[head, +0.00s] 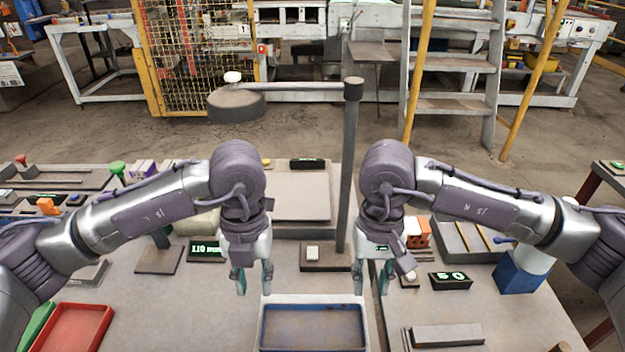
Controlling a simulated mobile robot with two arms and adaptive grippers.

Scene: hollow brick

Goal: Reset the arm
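My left gripper (254,282) hangs pointing down above the bench, left of the middle. Its two fingers are apart with nothing between them. My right gripper (372,282) hangs the same way, right of the middle, also with fingers apart and empty. The two arms mirror each other, and both grippers are near the back edge of a blue-lined tray (313,327). An orange hollow brick (418,232) is beside my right wrist, partly hidden by it.
A dark post (349,170) with a side arm and round disc (236,104) rises between my arms. A red tray (75,328) lies at front left. A dark display (450,281) and a grey bar (447,336) lie at right. A blue-and-white container (522,268) stands farther right.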

